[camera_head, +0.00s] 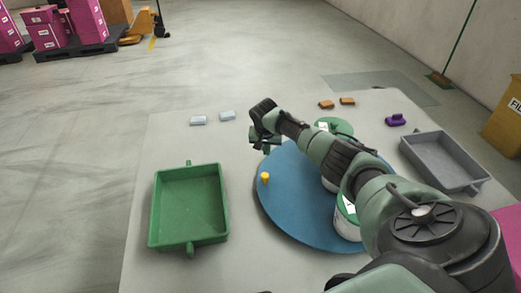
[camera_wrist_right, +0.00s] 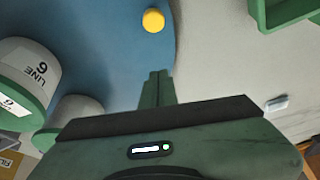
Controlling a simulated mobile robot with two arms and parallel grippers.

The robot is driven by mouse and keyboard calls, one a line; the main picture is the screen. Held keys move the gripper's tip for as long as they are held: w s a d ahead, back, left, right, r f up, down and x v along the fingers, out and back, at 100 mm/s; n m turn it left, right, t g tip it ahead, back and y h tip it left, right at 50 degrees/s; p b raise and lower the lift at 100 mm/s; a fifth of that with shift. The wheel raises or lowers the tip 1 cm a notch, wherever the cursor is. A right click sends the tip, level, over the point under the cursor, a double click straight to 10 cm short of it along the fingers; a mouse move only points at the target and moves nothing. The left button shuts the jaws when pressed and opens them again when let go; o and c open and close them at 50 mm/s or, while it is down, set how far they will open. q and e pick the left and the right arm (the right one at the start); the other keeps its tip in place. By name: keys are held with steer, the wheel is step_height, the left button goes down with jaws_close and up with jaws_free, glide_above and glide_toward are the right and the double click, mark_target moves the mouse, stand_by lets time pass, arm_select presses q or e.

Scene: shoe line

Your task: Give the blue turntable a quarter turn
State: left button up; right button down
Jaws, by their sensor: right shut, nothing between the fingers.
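The blue turntable (camera_head: 300,215) lies flat on the pale table and is partly hidden behind my right arm. A yellow peg (camera_head: 265,178) stands near its left rim; the peg also shows in the right wrist view (camera_wrist_right: 153,20). White cans with green lids stand on the turntable, one at the front (camera_head: 347,222); two show in the right wrist view, one of them labelled LINE 6 (camera_wrist_right: 35,72). My right gripper (camera_head: 258,146) is shut and empty near the turntable's far left rim, apart from the peg. My left gripper is out of view.
A green tray (camera_head: 190,170) sits left of the turntable, and a grey tray (camera_head: 443,160) to the right. Two light blue blocks (camera_head: 227,115), two orange-brown blocks (camera_head: 347,101) and a purple object (camera_head: 396,120) lie along the far side.

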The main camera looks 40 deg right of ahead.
steer(key=b+x, duration=0.4)
steer(key=x, duration=0.4)
steer(key=shift+w+f+b, duration=0.1)
steer(key=shift+f+b, duration=0.25)
steer(key=p, duration=0.1)
steer(key=s+a+p, duration=0.1)
steer(key=p, duration=0.1)
steer(key=shift+s+a+r, duration=0.1)
steer(key=shift+s+r, duration=0.05)
steer(key=shift+r, duration=0.15)
steer(key=shift+s+a+p, duration=0.5)
steer(key=shift+p, duration=0.2)
steer(key=shift+s+a+f, duration=0.2)
steer(key=shift+a+f, duration=0.05)
steer(key=shift+a, duration=0.05)
